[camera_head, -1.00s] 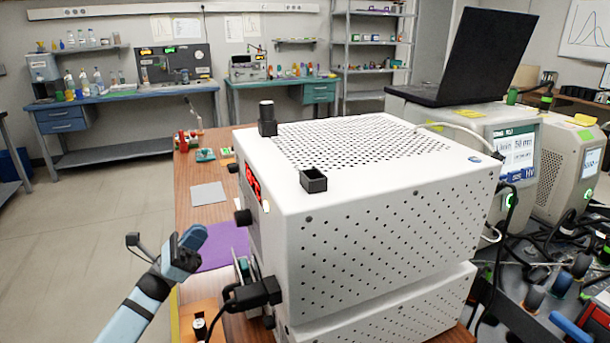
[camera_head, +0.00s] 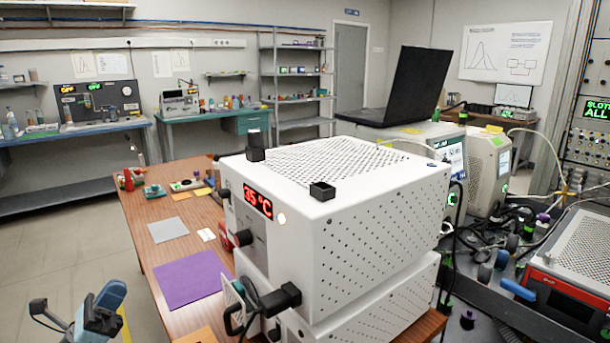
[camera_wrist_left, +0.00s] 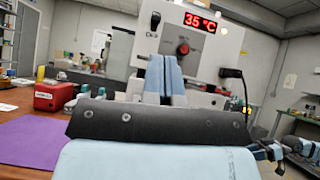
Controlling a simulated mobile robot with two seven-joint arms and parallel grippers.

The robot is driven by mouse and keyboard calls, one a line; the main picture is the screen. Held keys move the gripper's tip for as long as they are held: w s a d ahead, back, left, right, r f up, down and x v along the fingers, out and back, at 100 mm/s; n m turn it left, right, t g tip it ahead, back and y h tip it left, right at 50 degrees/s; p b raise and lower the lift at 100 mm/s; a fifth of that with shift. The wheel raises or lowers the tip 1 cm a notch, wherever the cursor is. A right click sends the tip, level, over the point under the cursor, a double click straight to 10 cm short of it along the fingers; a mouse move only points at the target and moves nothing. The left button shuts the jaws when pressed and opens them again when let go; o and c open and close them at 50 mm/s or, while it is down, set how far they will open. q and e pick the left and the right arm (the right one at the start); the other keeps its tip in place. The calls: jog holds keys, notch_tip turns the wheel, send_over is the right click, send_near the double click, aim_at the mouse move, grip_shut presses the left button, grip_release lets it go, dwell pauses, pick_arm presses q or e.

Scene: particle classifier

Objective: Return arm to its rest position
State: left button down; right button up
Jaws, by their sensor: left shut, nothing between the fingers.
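My left gripper (camera_head: 103,306) is at the lower left of the head view, off the near left edge of the wooden table and held in the air. Its light blue fingers are together with nothing between them. In the left wrist view the closed fingers (camera_wrist_left: 165,76) point toward the front of the white perforated instrument (camera_wrist_left: 212,45), whose red display reads 35 °C. The same white instrument (camera_head: 345,225) stands on the table in the head view, apart from the gripper.
A purple mat (camera_head: 190,279) and a grey pad (camera_head: 168,230) lie on the wooden table (camera_head: 140,220). A black plug with cable (camera_head: 282,299) sticks out of the instrument's front. A black laptop (camera_head: 405,88) stands behind. The floor at left is clear.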

pick_arm(q)
jog(key=s+d+f+n+t+y, duration=0.1)
jog(key=s+d+f+n+y, duration=0.3)
jog(key=n, duration=0.5)
jog(key=s+d+f+n+t+y, duration=0.1)
jog(key=d+f+n+y, duration=0.2)
jog(key=f+n+y, duration=0.4)
jog(key=s+d+f+n+y, duration=0.3)
jog(key=f+n+y, duration=0.1)
jog(key=n, duration=0.6)
jog(key=s+d+f+n+g+y, duration=0.1)
jog(key=s+d+f+n+g, duration=0.35)
jog(key=s+n, duration=0.35)
jog(key=s+d+f+n+g, duration=0.4)
jog(key=s+d+n, duration=0.1)
jog(key=s+n, duration=0.35)
notch_tip(320, 180, up, 17)
jog(key=s+a+y+p, duration=0.1)
jog(key=a+p, duration=0.1)
jog(key=p, duration=2.5)
jog(key=shift+a+m, duration=0.15)
jog(key=shift+m, duration=0.3)
pick_arm(e)
notch_tip(320, 180, up, 17)
jog(key=s+d, duration=0.1)
jog(key=d, duration=0.1)
jog(key=shift+s+d+g+h, duration=0.15)
jog(key=shift+d+g+h, duration=0.15)
jog(key=shift+g+h, duration=0.1)
